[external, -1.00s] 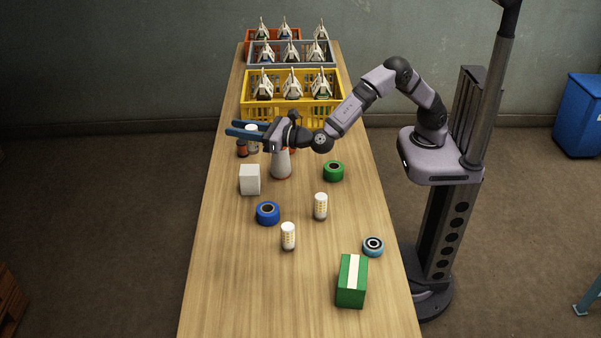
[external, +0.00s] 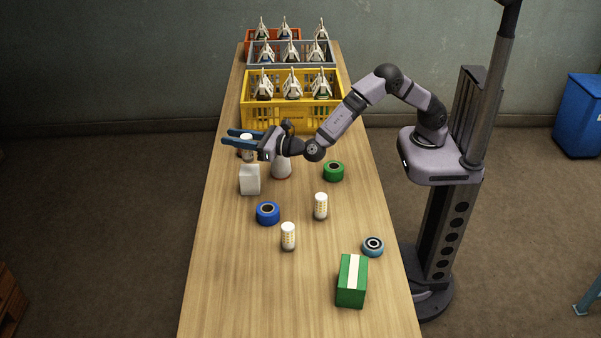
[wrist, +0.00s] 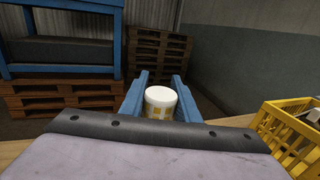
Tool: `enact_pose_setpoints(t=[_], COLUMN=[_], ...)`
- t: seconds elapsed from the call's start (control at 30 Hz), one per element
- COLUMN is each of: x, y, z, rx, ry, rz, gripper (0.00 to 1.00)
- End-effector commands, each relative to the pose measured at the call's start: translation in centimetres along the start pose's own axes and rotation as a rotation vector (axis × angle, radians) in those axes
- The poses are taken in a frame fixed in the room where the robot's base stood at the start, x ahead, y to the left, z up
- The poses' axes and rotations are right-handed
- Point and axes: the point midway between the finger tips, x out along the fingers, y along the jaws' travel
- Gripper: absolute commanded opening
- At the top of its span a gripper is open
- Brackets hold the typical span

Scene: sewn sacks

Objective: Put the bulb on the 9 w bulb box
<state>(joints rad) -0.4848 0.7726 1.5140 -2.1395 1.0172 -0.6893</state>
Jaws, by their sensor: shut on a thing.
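My gripper (external: 238,137) reaches over the left side of the table, its blue fingers pointing left. It is shut on a white-capped bulb (external: 247,152), which stands between the fingers. In the wrist view the bulb (wrist: 160,102) shows a round white top and yellow marks, with a finger on each side. I cannot tell whether its foot touches the table. Two similar bulbs stand upright on the table, one at the right (external: 320,206) and one nearer (external: 288,237). A white box (external: 250,180) and a green box with a pale stripe (external: 352,281) stand there; no wattage is readable.
A blue tape roll (external: 268,214), a green roll (external: 333,171) and a light blue roll (external: 373,246) lie on the table. A pale tapered object (external: 281,166) stands under my wrist. A yellow crate (external: 262,118) is behind. The near left table is clear.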

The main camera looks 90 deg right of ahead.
Motion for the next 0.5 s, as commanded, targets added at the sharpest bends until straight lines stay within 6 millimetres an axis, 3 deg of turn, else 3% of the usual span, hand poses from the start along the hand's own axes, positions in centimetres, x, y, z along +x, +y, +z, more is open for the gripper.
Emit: enact_pose_setpoints(t=[0.17,0.5], x=[0.0,0.0], y=[0.0,0.0], z=[-0.6,-3.7], rx=[-0.002,-0.001], ry=[0.002,0.001], rz=[0.000,0.000], gripper=[0.06,0.06])
